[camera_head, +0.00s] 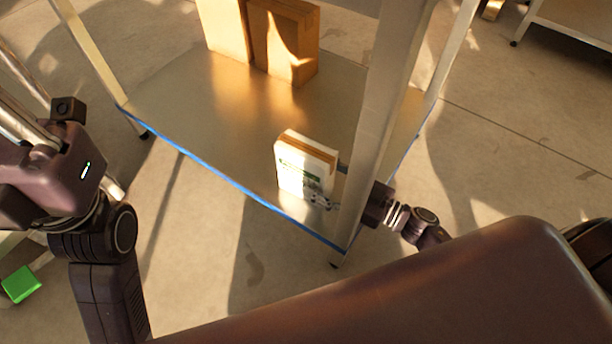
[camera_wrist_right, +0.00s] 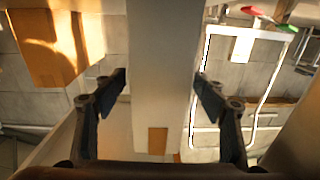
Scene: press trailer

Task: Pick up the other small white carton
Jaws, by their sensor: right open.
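A small white carton (camera_head: 303,172) with a brown top edge and green print stands upright on the metal shelf, near its blue front edge in the head view. My right gripper (camera_head: 330,197) comes in from the right behind the table post, its fingers at the carton's lower right. The post hides part of it. In the wrist view my right gripper (camera_wrist_right: 163,88) is open, with a pale upright surface between or beyond its fingers; I cannot tell whether it is carton or post. My left arm is at the left of the head view; its fingers do not show.
The metal shelf (camera_head: 215,120) has free room left of the carton. Brown boxes (camera_head: 283,45) stand at its back; one also shows in the wrist view (camera_wrist_right: 55,45). A pale post (camera_head: 378,100) rises close to my right gripper. A green item (camera_head: 20,284) lies at lower left.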

